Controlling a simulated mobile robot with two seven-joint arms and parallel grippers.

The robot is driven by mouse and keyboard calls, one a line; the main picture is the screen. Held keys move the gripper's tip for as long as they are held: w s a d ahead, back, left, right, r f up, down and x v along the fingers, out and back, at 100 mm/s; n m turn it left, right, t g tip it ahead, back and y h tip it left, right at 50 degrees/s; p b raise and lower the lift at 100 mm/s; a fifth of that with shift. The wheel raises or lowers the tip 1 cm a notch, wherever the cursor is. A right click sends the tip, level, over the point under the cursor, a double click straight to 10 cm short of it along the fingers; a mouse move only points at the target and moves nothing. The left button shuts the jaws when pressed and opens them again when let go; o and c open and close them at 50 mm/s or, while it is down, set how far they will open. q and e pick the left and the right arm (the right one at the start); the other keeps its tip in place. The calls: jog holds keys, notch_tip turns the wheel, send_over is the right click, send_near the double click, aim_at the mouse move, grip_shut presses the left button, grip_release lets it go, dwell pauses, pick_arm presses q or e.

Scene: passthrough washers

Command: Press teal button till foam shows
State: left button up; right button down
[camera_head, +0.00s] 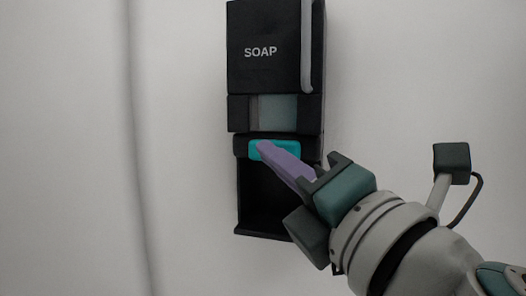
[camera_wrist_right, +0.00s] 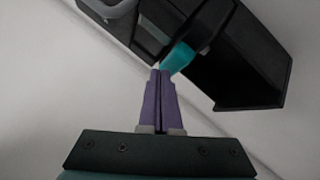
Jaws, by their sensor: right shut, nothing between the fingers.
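The black soap dispenser (camera_head: 277,62) is on the pale wall, with "SOAP" on its front. Its teal button (camera_head: 290,150) sits below a grey-teal window (camera_head: 278,112). My right gripper (camera_head: 262,147) comes in from the lower right, its purple fingers shut and empty. The fingertips overlap the button's left half in the head view. In the right wrist view the shut fingertips (camera_wrist_right: 160,74) are at the lower edge of the teal button (camera_wrist_right: 179,58); I cannot tell whether they touch or press it. No foam shows. My left gripper is not in view.
Below the button is the dispenser's dark open bay (camera_head: 262,190) with a bottom ledge (camera_head: 262,233). A grey handle-like bar (camera_head: 307,45) runs down its right front edge. The wall is clear to the left, apart from a vertical grey line (camera_head: 136,150).

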jog(key=shift+w+d, duration=0.3)
jog(key=shift+w, duration=0.5)
dwell(0.8)
dwell(0.3)
jog(key=shift+s+a, duration=0.2)
jog(key=shift+s, duration=0.4)
jog(key=shift+s+a, duration=0.2)
jog(key=shift+s, duration=0.35)
jog(key=s, duration=0.1)
jog(key=s+a, duration=0.1)
jog(key=s, duration=0.2)
jog(key=shift+s+a+p, duration=0.3)
jog(key=shift+s+p, duration=0.1)
jog(key=shift+s, duration=0.1)
